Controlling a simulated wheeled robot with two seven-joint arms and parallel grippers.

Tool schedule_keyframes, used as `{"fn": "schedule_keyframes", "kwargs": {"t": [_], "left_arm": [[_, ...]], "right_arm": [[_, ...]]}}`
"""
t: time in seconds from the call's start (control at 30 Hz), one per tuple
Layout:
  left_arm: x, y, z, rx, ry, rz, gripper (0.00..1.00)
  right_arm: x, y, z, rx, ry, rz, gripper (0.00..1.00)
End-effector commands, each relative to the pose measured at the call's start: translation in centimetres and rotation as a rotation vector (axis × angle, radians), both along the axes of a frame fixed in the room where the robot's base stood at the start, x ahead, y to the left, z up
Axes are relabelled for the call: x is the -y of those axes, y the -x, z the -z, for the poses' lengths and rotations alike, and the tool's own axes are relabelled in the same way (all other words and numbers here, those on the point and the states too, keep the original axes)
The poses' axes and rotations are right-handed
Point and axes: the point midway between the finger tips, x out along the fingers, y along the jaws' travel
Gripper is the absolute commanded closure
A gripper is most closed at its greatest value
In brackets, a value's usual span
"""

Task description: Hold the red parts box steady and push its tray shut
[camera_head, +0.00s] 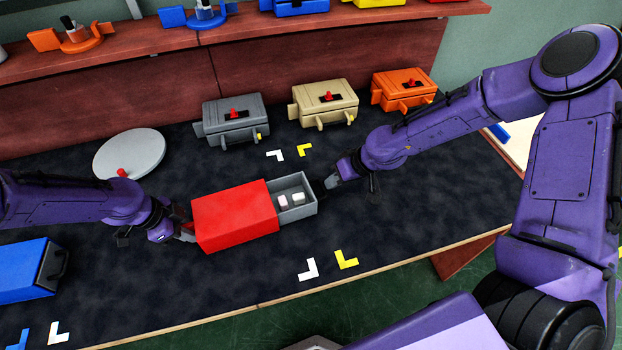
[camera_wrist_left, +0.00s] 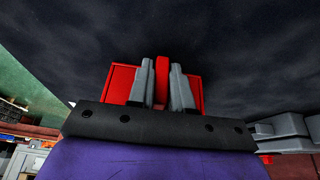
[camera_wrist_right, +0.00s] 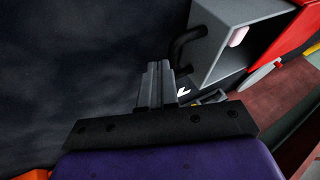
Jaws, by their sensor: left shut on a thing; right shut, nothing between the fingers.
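The red parts box (camera_head: 235,215) lies on the dark table mat in the middle of the head view. Its grey tray (camera_head: 307,196) sticks out of the right end, with small white blocks (camera_head: 298,198) inside. My left gripper (camera_head: 190,228) is shut on a red part at the box's left end; the left wrist view shows the fingers (camera_wrist_left: 162,88) around it. My right gripper (camera_head: 332,182) is shut and empty near the tray's outer end. In the right wrist view its fingers (camera_wrist_right: 157,85) are beside the black tray handle (camera_wrist_right: 184,45); I cannot tell whether they touch.
Grey (camera_head: 235,118), beige (camera_head: 325,103) and orange (camera_head: 403,90) boxes stand at the back. A grey disc (camera_head: 130,153) lies at the back left and a blue box (camera_head: 28,270) at the front left. White (camera_head: 308,270) and yellow (camera_head: 346,259) corner marks lie in front on clear mat.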

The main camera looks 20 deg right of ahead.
Motion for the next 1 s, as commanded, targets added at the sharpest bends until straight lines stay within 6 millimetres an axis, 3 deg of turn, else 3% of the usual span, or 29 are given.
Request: {"fn": "schedule_keyframes", "kwargs": {"t": [0.37, 0.7, 0.83, 1.0], "left_arm": [[0.0, 0.0, 0.0, 0.0, 0.0, 0.0, 1.0], [0.1, 0.0, 0.0, 0.0, 0.001, 0.001, 1.0], [0.1, 0.0, 0.0, 0.0, 0.001, 0.001, 1.0], [0.1, 0.0, 0.0, -0.001, 0.002, 0.001, 1.0]], "right_arm": [[-0.7, 0.0, 0.0, 0.0, 0.001, -0.003, 1.0], [-8.8, 0.0, 0.0, 0.0, 0.003, -0.007, 1.0], [-10.7, 0.0, 0.0, -0.001, 0.0, -0.004, 1.0], [-11.3, 0.1, 0.0, -0.001, -0.002, -0.003, 1.0]]}}
